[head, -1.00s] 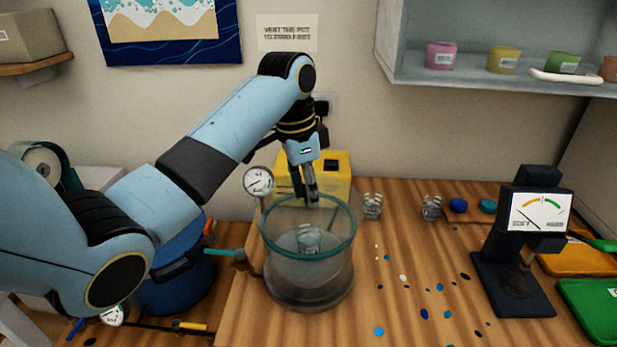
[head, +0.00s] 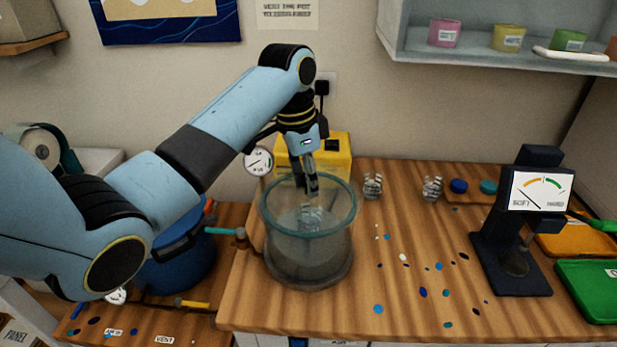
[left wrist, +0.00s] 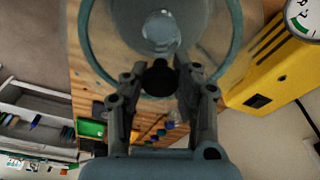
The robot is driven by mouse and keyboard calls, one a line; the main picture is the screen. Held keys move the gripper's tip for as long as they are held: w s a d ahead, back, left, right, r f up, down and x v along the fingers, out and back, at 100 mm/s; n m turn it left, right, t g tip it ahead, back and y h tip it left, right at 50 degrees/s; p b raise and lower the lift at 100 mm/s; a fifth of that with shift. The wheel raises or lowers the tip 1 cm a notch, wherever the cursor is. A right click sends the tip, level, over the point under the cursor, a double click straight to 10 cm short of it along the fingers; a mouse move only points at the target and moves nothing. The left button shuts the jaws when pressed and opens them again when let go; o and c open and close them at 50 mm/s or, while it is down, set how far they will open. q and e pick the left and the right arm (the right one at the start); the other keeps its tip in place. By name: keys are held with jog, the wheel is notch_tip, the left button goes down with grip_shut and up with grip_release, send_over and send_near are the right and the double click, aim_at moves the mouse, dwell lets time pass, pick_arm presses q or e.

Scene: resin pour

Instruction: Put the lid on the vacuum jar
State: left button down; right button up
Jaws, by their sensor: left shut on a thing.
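The vacuum jar (head: 308,255) is a clear, round vessel at the table's left side, with a teal-edged top. A small clear cup (head: 312,217) shows inside it, and also in the left wrist view (left wrist: 160,30). My left gripper (head: 312,190) points down over the jar's mouth. In the left wrist view its fingers (left wrist: 160,80) are closed on a dark round knob (left wrist: 158,77), which looks like the lid's knob. The lid's clear pane is hard to tell from the jar's rim, so I cannot tell whether it touches. My right gripper is not in view.
A yellow box (head: 335,150) and a dial gauge (head: 258,161) stand behind the jar. Two clear cups (head: 373,187) (head: 432,188) stand to its right. A dark stand with a meter (head: 540,192) is farther right. Blue and dark spots dot the table between.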

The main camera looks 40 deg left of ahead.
pick_arm(q)
jog(key=shift+f, duration=0.3)
jog(key=c, duration=0.9)
grip_release()
jog(key=shift+c, duration=0.2)
jog(key=shift+r, duration=0.1)
notch_tip(320, 180, up, 3)
jog(key=shift+f+p, duration=0.2)
jog(key=shift+p, duration=0.3)
jog(key=shift+r, duration=2.6)
